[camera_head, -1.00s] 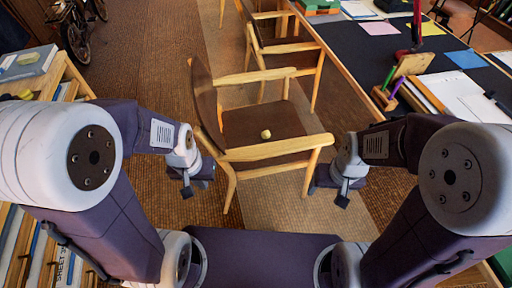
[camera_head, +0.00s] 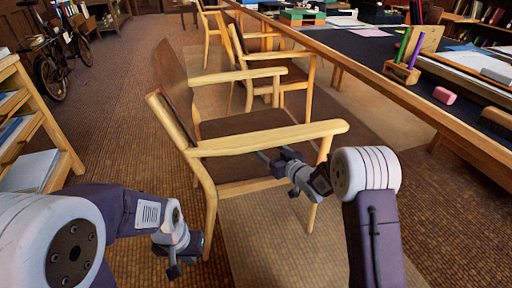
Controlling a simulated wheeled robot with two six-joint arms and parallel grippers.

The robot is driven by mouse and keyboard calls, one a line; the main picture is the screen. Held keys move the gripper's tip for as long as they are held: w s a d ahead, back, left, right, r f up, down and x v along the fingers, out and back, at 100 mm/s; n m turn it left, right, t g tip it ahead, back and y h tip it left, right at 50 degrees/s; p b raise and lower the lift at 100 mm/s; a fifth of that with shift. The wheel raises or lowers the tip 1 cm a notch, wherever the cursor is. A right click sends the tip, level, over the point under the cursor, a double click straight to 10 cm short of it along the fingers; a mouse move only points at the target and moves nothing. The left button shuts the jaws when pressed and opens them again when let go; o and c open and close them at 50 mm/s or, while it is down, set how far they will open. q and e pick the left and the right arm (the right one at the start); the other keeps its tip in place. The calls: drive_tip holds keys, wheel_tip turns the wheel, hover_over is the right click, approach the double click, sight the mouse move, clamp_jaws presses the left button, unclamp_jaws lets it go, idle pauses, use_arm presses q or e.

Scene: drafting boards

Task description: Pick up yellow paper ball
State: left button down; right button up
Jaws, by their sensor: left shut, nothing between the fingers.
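No yellow paper ball shows in the head view now. The brown seat (camera_head: 245,122) of the nearest wooden armchair looks bare where it shows, and the chair's near armrest (camera_head: 265,138) hides part of it. My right gripper (camera_head: 268,158) reaches in from the right just below this armrest, at the near side of the seat. Its fingers are dark and partly hidden, so I cannot tell their opening or whether they hold anything. My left gripper (camera_head: 174,270) hangs low in front of the chair's left side, shut and empty.
A long dark-topped table (camera_head: 400,60) runs along the right, with a wooden pen holder (camera_head: 402,72) and a pink eraser (camera_head: 444,95). More armchairs stand behind. A wooden shelf (camera_head: 62,150) is at left, a bicycle (camera_head: 55,65) beyond. Carpet between is clear.

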sight(265, 154)
drive_tip(key=p+x, duration=0.3)
drive_tip(key=p, duration=0.1)
drive_tip(key=shift+r, duration=0.3)
drive_tip(key=shift+w+a+f, duration=0.15)
drive_tip(key=shift+w, duration=0.1)
drive_tip(key=shift+w+a+f, duration=0.15)
drive_tip(key=shift+w+f, duration=0.05)
drive_tip(key=shift+f, duration=0.25)
drive_tip(key=b+x, duration=0.2)
drive_tip(key=x, duration=0.1)
drive_tip(key=b+x, duration=0.1)
drive_tip(key=b, duration=0.1)
drive_tip(key=shift+w+f, duration=0.1)
drive_tip(key=shift+f, duration=0.2)
drive_tip(key=shift+w+a, duration=0.15)
drive_tip(key=shift+w, duration=0.05)
drive_tip(key=shift+r, duration=0.2)
clamp_jaws()
